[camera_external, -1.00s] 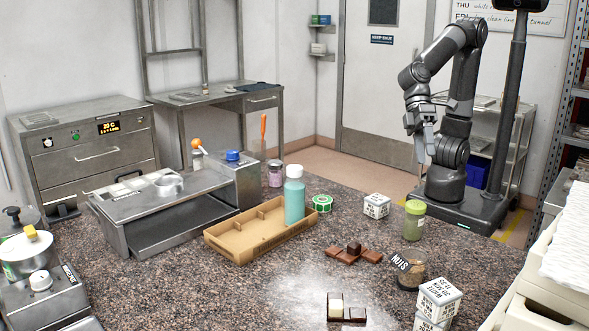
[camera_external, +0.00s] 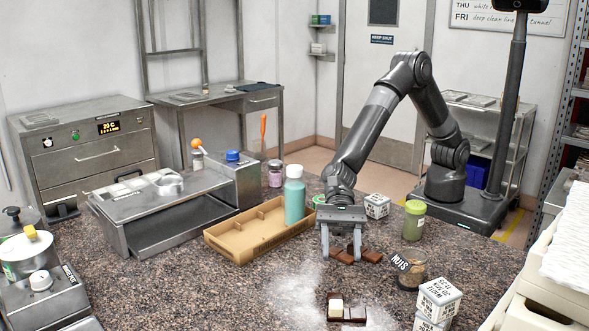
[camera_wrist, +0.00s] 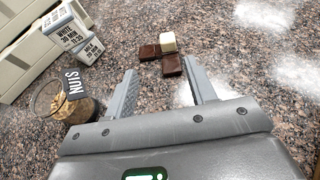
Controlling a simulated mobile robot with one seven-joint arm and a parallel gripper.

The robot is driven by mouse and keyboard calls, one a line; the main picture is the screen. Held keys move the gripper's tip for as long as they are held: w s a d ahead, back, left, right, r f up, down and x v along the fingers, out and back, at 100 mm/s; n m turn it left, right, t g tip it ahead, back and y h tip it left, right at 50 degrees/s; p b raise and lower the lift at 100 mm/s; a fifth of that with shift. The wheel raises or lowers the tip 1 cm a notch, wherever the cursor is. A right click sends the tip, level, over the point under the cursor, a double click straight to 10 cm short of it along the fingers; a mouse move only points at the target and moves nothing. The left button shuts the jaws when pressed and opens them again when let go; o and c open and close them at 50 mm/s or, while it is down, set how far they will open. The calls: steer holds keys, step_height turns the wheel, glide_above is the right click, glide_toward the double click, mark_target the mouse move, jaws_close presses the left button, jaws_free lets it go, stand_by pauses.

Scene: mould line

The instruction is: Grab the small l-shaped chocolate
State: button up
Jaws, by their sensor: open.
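A small dark L-shaped chocolate (camera_external: 352,315) lies on the floured counter, with a cream-white cube (camera_external: 336,307) at one end. It also shows in the wrist view (camera_wrist: 172,65), just beyond the fingertips. Whether the fingers touch the brown piece cannot be told.
A nuts jar (camera_external: 408,270) and lettered boxes (camera_external: 438,297) stand right of the small chocolate. A green-lidded jar (camera_external: 414,220) is behind them. A cardboard tray (camera_external: 245,245) with a teal bottle (camera_external: 294,200) is back left. The counter left of the small chocolate is clear.

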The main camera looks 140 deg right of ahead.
steer(key=shift+w+d+f+m, duration=0.15)
steer(key=shift+w+f+m, duration=0.15)
steer(key=shift+w+f, duration=0.35)
steer(key=x, duration=1)
steer(key=shift+w, duration=0.2)
steer(key=shift+r, duration=0.1)
steer(key=shift+c, duration=0.5)
jaws_close()
